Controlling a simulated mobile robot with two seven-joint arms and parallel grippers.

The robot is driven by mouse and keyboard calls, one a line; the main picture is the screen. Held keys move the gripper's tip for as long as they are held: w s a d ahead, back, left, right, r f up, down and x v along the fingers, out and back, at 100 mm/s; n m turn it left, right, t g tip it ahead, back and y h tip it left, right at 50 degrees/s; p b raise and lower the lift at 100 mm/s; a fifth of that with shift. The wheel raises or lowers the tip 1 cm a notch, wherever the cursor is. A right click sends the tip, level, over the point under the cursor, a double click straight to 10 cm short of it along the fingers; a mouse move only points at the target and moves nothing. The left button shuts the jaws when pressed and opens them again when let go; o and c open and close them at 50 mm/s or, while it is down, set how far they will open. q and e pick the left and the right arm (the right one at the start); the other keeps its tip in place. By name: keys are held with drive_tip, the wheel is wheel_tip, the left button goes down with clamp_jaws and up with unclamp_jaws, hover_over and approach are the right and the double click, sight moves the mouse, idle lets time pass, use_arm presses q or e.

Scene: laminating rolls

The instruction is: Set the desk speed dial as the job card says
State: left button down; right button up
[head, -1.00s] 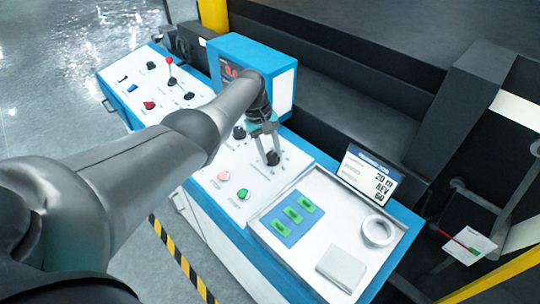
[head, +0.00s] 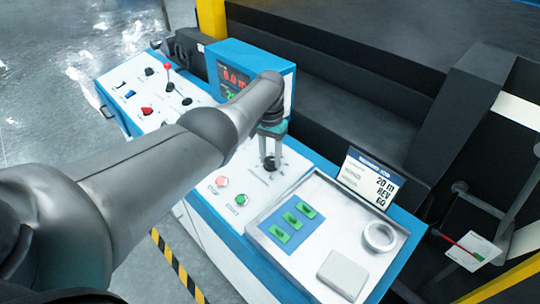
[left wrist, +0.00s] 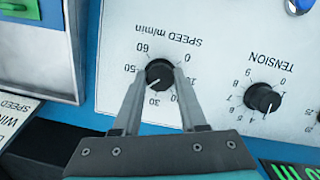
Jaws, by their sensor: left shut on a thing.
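The black speed dial (left wrist: 159,74), labelled "SPEED m/min", is on the white desk panel and shows upside down in the left wrist view. My left gripper (left wrist: 160,76) is shut on it, one finger on each side. Its white mark points to the lower left, near the part of the scale beyond 30; a finger hides some numbers there. In the head view the dial (head: 270,163) shows below my left gripper (head: 270,156). The job card (head: 370,180) stands behind the tray and seems to read "20 m", "REV", "60". My right gripper is not in view.
The tension dial (left wrist: 262,98) is beside the speed dial. A red button (head: 222,181) and green button (head: 242,199) sit nearer the front. A tray (head: 318,196) holds a blue plate, a white ring and a pale block. A display box (head: 262,63) stands behind my arm.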

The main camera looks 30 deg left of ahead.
use_arm(q)
drive_tip(key=m+y+p, duration=0.1)
drive_tip(key=m, duration=0.2)
drive_tip(key=shift+d+r+m, duration=0.1)
drive_tip(key=shift+m, duration=0.3)
drive_tip(key=m+p, duration=0.3)
drive_tip(key=m, duration=0.1)
drive_tip(key=shift+d+t+y, duration=0.1)
drive_tip(key=shift+t+y, duration=0.3)
drive_tip(key=m+t+p, duration=0.1)
drive_tip(key=m+p, duration=0.2)
drive_tip(key=m, duration=0.2)
drive_tip(key=shift+s+m+y, duration=0.1)
drive_tip(key=shift+m+y, duration=0.3)
drive_tip(key=shift+m+t+p, duration=0.5)
drive_tip(key=shift+m+p, duration=0.8)
drive_tip(key=shift+m, duration=0.7)
drive_tip(key=shift+c, duration=2.2)
unclamp_jaws()
drive_tip(key=shift+s, duration=0.1)
